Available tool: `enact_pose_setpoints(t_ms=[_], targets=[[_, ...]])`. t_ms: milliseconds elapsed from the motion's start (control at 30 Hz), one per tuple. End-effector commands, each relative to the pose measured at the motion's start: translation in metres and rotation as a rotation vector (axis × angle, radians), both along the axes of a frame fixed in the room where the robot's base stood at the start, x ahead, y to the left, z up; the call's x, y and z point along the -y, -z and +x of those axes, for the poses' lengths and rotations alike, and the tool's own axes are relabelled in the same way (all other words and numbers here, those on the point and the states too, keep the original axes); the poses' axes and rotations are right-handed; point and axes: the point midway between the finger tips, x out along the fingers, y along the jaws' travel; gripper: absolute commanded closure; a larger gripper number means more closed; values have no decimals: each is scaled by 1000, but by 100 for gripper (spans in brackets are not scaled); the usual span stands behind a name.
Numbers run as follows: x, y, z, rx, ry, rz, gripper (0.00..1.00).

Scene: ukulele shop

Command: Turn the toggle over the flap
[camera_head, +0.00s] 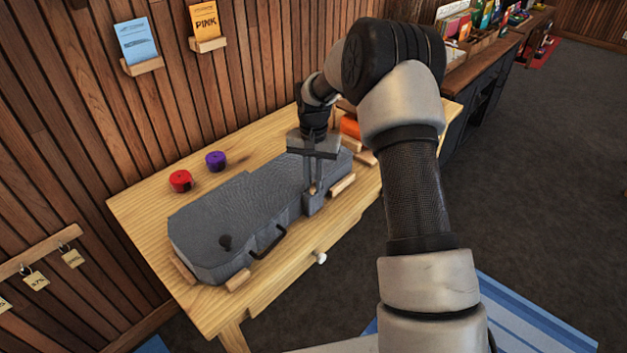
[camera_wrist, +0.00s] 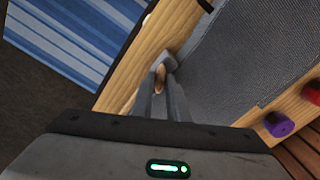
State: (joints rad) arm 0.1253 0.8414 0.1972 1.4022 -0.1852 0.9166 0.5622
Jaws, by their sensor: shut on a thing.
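A grey textured case (camera_head: 235,210) lies on a wooden table, and its grey lid also shows in the wrist view (camera_wrist: 245,50). My gripper (camera_head: 313,188) points down at the case's front edge, right of the black handle (camera_head: 267,243). Its fingers (camera_wrist: 160,88) are shut on a small tan wooden piece, seemingly the toggle (camera_wrist: 158,75). A grey flap (camera_head: 313,205) hangs at the case's front just below the fingertips. The fingers hide much of the toggle, so its exact angle over the flap is unclear.
Wooden blocks (camera_head: 342,185) flank the case. Red (camera_head: 180,181) and purple (camera_head: 215,160) rolls stand behind it. The table's left end is clear.

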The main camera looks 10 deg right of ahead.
Motion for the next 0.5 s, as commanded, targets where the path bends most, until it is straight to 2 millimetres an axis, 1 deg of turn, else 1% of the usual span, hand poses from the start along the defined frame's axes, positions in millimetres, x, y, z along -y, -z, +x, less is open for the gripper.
enact_pose_setpoints(t_ms=[500], targets=[[0, -1, 1, 2, -491, 0, 100]])
